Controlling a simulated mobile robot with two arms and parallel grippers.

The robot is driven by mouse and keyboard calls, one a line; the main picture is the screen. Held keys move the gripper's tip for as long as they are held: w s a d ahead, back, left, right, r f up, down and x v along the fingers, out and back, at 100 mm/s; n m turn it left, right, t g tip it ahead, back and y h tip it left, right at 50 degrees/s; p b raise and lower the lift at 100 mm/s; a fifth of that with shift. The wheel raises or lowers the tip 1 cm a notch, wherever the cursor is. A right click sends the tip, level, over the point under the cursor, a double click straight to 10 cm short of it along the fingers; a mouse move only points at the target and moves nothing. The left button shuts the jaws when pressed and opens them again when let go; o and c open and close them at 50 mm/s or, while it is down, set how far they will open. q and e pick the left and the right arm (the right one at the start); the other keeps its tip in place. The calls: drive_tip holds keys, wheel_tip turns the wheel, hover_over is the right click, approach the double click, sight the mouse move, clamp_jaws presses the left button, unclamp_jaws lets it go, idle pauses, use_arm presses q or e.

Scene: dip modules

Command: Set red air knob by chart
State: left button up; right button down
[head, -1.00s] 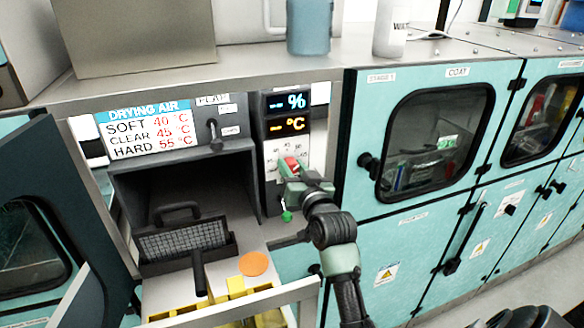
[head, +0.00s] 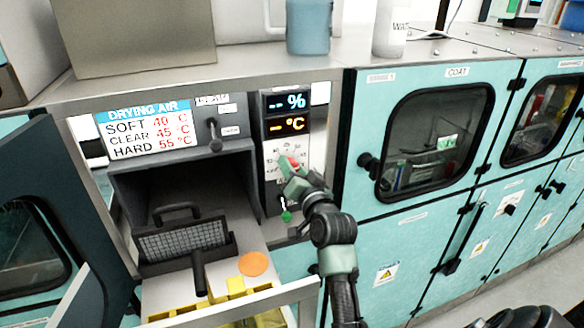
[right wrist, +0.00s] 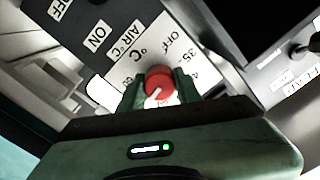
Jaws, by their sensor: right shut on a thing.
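The red air knob (right wrist: 158,82) sits on a white dial plate marked OFF, 35 and further numbers, labelled AIR °C, in the right wrist view. Its white pointer line shows toward the lower left of that picture. In the head view the knob (head: 292,162) is partly hidden by my right gripper (head: 294,170). That gripper (right wrist: 158,92) is shut on the knob, one finger on each side. The drying air chart (head: 148,126) reads SOFT 40, CLEAR 45, HARD 55 °C. The display (head: 287,113) shows dashes before % and °C. My left gripper is out of view.
A black lever (head: 214,136) stands between chart and display. Below the chart is an open dark chamber with a mesh basket (head: 185,241) on a pulled-out tray. A green knob (head: 287,216) sits below the dial. Teal cabinet doors (head: 440,130) stand to the right.

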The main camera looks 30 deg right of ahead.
drive_tip(key=c, duration=1)
unclamp_jaws()
drive_tip(key=shift+s+a+f, duration=0.1)
drive_tip(key=shift+s, duration=0.25)
drive_tip(key=b+v, duration=0.3)
drive_tip(key=v, duration=0.4)
